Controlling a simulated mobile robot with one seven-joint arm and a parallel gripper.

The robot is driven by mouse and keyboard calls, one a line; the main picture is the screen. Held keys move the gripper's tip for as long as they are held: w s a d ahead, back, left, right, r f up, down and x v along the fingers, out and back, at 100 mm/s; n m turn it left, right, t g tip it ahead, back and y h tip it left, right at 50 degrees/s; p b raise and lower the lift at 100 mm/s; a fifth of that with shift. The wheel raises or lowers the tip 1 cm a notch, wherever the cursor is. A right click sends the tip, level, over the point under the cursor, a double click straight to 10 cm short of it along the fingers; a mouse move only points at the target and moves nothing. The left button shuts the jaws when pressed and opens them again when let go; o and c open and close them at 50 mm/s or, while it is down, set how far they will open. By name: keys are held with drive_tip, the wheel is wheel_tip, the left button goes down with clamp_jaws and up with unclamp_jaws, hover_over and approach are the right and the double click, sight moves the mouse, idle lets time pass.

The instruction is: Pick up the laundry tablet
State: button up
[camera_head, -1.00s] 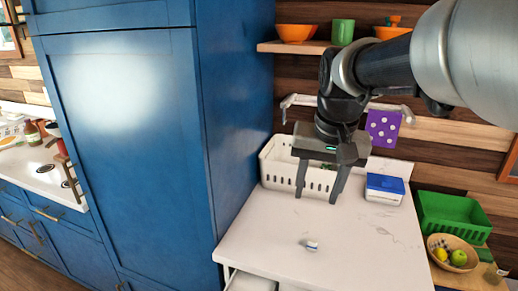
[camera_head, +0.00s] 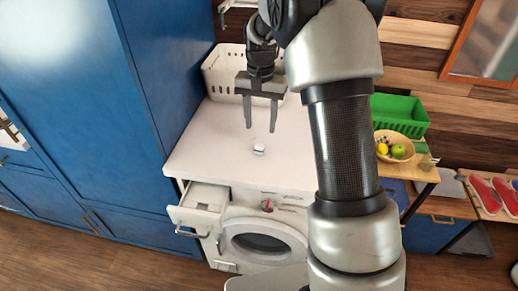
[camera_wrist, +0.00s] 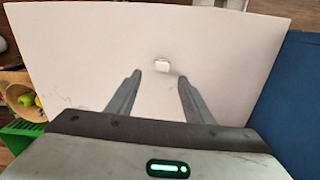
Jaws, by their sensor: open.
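The laundry tablet (camera_head: 259,149) is a small white block with a blue part, lying on the white countertop above the washing machine. It also shows in the wrist view (camera_wrist: 161,65), ahead of and between the fingertips. My gripper (camera_head: 260,128) points down, open and empty, above the counter and behind the tablet in the head view. In the wrist view the two fingers (camera_wrist: 158,78) are spread wide and apart from the tablet.
A white perforated basket (camera_head: 226,72) stands at the counter's back. The washing machine (camera_head: 262,242) is below, with its detergent drawer (camera_head: 203,200) pulled out. A fruit bowl (camera_head: 396,147) and green crate (camera_head: 400,112) are to the right. A tall blue cabinet (camera_head: 160,90) borders the left.

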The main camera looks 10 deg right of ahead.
sight(259, 145)
wheel_tip(259, 145, down, 8)
drive_tip(key=shift+w+a+f, duration=0.15)
drive_tip(key=c, duration=1.1)
